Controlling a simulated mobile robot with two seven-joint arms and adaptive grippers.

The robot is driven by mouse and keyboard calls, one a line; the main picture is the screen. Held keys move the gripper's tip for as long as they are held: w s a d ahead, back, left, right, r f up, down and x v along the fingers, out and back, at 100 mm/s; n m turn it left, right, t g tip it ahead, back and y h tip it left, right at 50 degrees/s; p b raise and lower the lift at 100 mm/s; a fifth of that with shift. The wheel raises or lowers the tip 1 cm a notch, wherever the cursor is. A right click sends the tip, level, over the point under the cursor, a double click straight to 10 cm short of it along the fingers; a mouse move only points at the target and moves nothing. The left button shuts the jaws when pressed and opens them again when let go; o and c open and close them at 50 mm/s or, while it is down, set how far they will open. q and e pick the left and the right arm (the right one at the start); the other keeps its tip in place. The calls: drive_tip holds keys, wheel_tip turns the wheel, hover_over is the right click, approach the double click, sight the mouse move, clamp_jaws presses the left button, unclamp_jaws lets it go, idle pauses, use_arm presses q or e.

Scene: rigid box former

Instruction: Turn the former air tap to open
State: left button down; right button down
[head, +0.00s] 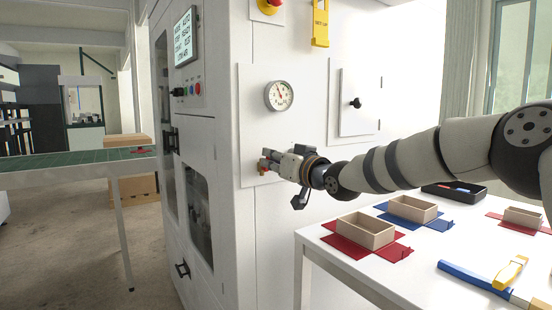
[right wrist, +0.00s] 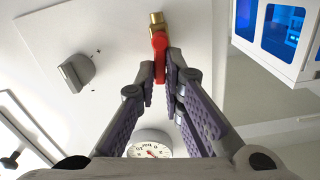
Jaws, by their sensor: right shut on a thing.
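The air tap is on the white machine panel below the round gauge. In the right wrist view its red handle (right wrist: 159,55) stands in line with a brass body (right wrist: 157,24). My right gripper (right wrist: 162,80) is shut on the red handle, with a finger on each side of it. My left gripper is out of view.
The pressure gauge (head: 279,96) sits above the tap. A grey knob (right wrist: 77,72) is on the same panel. A white table with open boxes (head: 365,231) stands below my right arm. A green conveyor (head: 75,160) is at the left.

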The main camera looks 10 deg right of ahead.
drive_tip(key=shift+s+a+r+n, duration=0.1)
drive_tip(key=shift+n, duration=0.45)
drive_tip(key=shift+a+r+n, duration=0.1)
drive_tip(key=shift+n, duration=0.45)
drive_tip(key=shift+f, duration=0.1)
drive_tip(key=c, duration=1.7)
unclamp_jaws()
drive_tip(key=v, duration=1.2)
